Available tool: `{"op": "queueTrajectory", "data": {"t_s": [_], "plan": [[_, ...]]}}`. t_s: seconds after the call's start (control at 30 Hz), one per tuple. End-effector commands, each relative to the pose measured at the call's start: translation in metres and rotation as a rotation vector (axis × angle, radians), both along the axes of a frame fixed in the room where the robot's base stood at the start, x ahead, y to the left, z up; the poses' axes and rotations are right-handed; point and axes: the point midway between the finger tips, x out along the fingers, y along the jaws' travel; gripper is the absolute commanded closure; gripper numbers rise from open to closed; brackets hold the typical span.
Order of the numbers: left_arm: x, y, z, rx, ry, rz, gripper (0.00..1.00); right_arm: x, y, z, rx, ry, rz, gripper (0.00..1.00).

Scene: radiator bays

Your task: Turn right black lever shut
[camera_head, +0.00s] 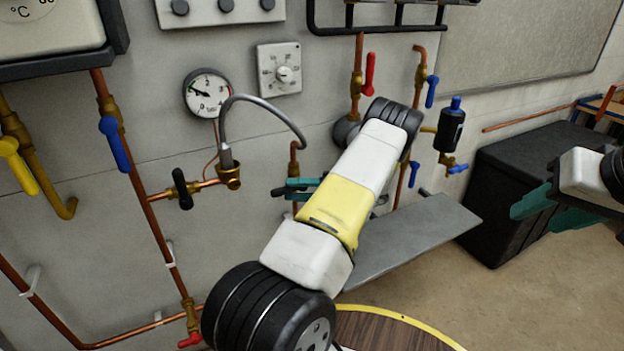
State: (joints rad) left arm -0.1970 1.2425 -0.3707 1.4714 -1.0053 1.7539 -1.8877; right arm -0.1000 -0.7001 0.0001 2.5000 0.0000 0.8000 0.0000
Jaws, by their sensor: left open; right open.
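A black lever (182,188) stands upright, across a short horizontal copper pipe, left of the grey hose. Further right, a vertical copper pipe (294,155) runs down behind my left gripper (284,189). The gripper's teal fingers are open and reach left around this pipe. A small dark end shows at the fingertips; I cannot tell whether it is a second black lever or part of the fingers. My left forearm hides much of the wall there. My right gripper (526,206) is open and empty at the right, in front of a black box, away from the pipes.
A gauge (208,93) and thermostat (280,69) are on the wall. Blue (115,143), yellow (17,164) and red (370,74) levers sit on other pipes. A grey shelf (425,235) juts out below. The black box (505,175) stands on the right.

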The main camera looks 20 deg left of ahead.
Motion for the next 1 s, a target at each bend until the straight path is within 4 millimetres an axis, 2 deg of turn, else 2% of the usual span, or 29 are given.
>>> {"op": "queueTrajectory", "data": {"t_s": [0.2, 0.37, 1.0], "plan": [[0.019, -0.034, -0.005, -0.002, -0.001, -0.003, 0.57, 0.000, 0.000, 0.000, 0.000, 0.000, 0.000, 0.57], [0.027, -0.047, -0.006, -0.002, -0.001, -0.002, 0.57, 0.000, 0.000, 0.000, 0.000, 0.000, 0.000, 0.57], [0.029, -0.051, -0.006, -0.002, 0.000, -0.001, 0.57, 0.000, 0.000, 0.000, 0.000, 0.000, 0.000, 0.57]]}}
